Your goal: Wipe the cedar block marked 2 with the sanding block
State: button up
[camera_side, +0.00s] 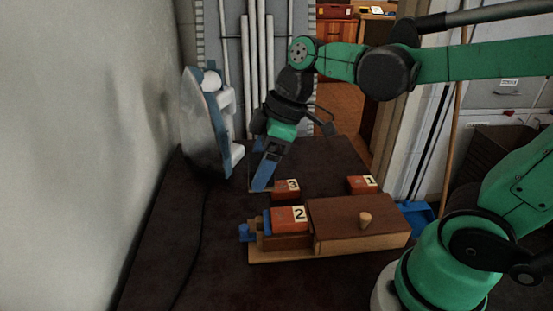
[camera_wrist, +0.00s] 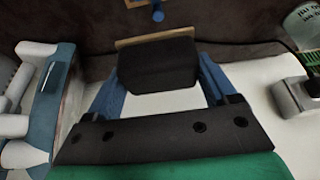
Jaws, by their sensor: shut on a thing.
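The cedar block marked 2 (camera_side: 289,214) is reddish-brown and sits at the left end of a wooden box assembly, its number facing up. My gripper (camera_side: 260,188) points down behind and left of it, apart from it, with blue fingers. In the wrist view the fingers are shut on the sanding block (camera_wrist: 158,66), a dark block with a tan edge. In the side view the sanding block is mostly hidden by the fingers. The cedar block marked 3 (camera_side: 287,187) is just right of the fingertips. The cedar block marked 1 (camera_side: 361,184) stands farther right.
A wooden lid with a knob (camera_side: 345,210) covers the right part of the assembly. A blue-and-white iron (camera_side: 206,125) stands upright by the left wall. A blue dustpan (camera_side: 418,216) lies at right. The left front of the dark surface is mostly clear.

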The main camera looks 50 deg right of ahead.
jog(key=shift+s+d+f, duration=0.1)
jog(key=shift+s+f, duration=0.1)
jog(key=shift+f, duration=0.2)
send_over(281, 215)
jog(key=w+a, duration=0.2)
jog(key=shift+f, duration=2.85)
jog(key=shift+s+d+f, duration=0.1)
jog(key=shift+d+f, duration=0.05)
jog(key=shift+f, duration=0.8)
jog(key=shift+c, duration=0.5)
jog(key=shift+s+d+r, duration=0.3)
jog(key=shift+s, duration=0.05)
jog(key=shift+s+d+f, duration=0.15)
jog(key=shift+s+d, duration=0.05)
jog(key=shift+d, duration=0.05)
jog(key=shift+s+d+f, duration=0.1)
jog(key=shift+s+d, duration=0.7)
jog(key=shift+w+a, duration=1.5)
jog(key=shift+s+r, duration=0.1)
jog(key=shift+r, duration=3.95)
